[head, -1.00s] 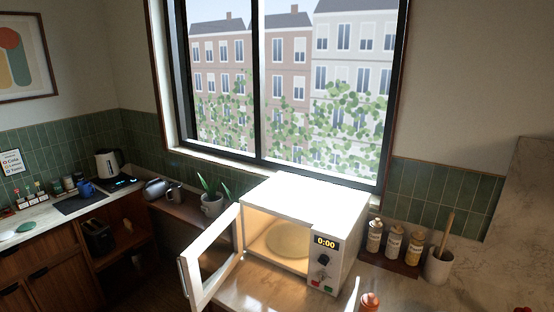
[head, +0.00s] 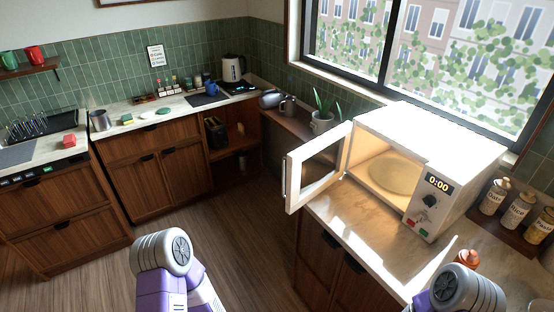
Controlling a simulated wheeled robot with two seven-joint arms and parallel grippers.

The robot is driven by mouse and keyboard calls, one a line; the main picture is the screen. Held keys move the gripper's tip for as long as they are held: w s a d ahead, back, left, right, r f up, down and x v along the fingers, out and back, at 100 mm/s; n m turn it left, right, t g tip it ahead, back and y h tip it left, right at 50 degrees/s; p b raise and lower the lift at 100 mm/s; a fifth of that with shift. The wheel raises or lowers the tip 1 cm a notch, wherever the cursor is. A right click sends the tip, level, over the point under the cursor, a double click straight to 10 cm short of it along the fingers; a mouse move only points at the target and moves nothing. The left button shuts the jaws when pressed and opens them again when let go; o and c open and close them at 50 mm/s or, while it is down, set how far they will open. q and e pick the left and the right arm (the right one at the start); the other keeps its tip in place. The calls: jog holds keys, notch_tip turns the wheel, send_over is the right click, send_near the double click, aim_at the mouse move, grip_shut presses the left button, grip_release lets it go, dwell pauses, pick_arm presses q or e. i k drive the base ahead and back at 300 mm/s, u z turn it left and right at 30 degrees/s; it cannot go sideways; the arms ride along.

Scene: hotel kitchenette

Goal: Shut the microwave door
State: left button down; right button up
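The white microwave (head: 452,147) stands on the marble counter below the window. Its door (head: 318,172) is swung wide open to the left, with a dark handle (head: 284,176) on its outer edge. The lit inside shows a round turntable (head: 393,174) with nothing on it. The front panel reads 0:00. Parts of my two arms show at the bottom of the head view, the left one left of centre and the right one at the lower right by the counter. Both are apart from the door. Neither gripper's fingers can be seen.
Jars (head: 520,207) stand on a tray right of the microwave. An orange-topped item (head: 467,258) is near my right arm. A potted plant (head: 322,118) is behind the door. The wooden floor (head: 235,235) left of the counter is clear.

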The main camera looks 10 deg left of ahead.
aim_at(313, 167)
jog(key=u, duration=2.05)
jog(key=i, duration=2.2)
jog(key=z, duration=2.1)
jog(key=i, duration=0.85)
jog(key=z, duration=0.65)
